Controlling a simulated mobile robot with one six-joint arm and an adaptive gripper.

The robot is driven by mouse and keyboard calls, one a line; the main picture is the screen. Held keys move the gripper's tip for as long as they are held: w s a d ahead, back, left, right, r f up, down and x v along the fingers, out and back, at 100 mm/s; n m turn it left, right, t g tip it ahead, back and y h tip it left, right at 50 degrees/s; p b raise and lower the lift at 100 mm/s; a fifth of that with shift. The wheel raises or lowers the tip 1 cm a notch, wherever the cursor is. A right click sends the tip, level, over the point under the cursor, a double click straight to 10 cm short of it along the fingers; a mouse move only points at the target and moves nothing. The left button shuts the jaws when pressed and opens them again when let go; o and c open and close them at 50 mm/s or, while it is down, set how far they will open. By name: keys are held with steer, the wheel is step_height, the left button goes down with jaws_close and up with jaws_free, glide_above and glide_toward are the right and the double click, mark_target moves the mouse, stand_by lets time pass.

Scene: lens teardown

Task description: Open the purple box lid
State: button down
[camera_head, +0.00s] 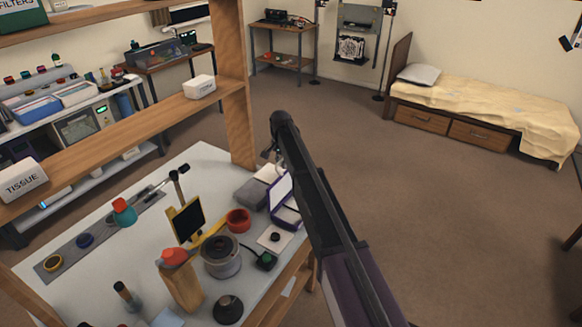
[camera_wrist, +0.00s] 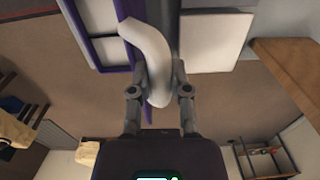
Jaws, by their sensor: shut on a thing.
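The purple box (camera_head: 289,216) sits at the right edge of the worktable. A pale panel with a purple rim, seemingly its lid (camera_head: 281,190), stands tilted up from it, partly behind my arm. In the wrist view, a purple frame with pale panels (camera_wrist: 110,50) shows at upper left. My gripper (camera_wrist: 158,88) is shut on a curved white piece (camera_wrist: 150,50), which lies between its fingers; a purple edge runs beside the left finger. I cannot tell how the white piece joins the box. In the head view the fingertips are hard to make out.
The white worktable (camera_head: 100,235) holds a red ring (camera_head: 238,220), a dark-topped cylinder (camera_head: 221,257), a yellow-framed screen (camera_head: 187,220) and a grey block (camera_head: 250,193) near the box. A wooden shelf post (camera_head: 237,90) rises behind. Open floor lies to the right.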

steer(key=shift+w+a+f+b, duration=0.25)
steer(key=shift+w+a, duration=0.1)
steer(key=shift+a, duration=0.35)
steer(key=shift+w+a+f+b, duration=0.2)
steer(key=shift+w+a+f, duration=0.15)
steer(key=shift+a, duration=0.35)
steer(key=shift+w+a+f+b, duration=0.2)
steer(key=shift+w+a, duration=0.15)
steer(key=shift+a, duration=0.35)
steer(key=c, duration=0.6)
jaws_free()
steer(key=shift+r, duration=0.1)
steer(key=shift+w+a+r+p, duration=0.55)
steer(key=shift+a+r+p, duration=0.55)
steer(key=shift+r+p, duration=1.25)
steer(key=shift+w+a+r+p, duration=0.55)
steer(key=shift+a+r+p, duration=0.6)
steer(key=shift+r+p, duration=1.15)
steer(key=shift+w+a+r+p, duration=0.55)
steer(key=shift+a+r+p, duration=0.55)
steer(key=shift+r+p, duration=1.25)
steer(key=shift+f, duration=0.1)
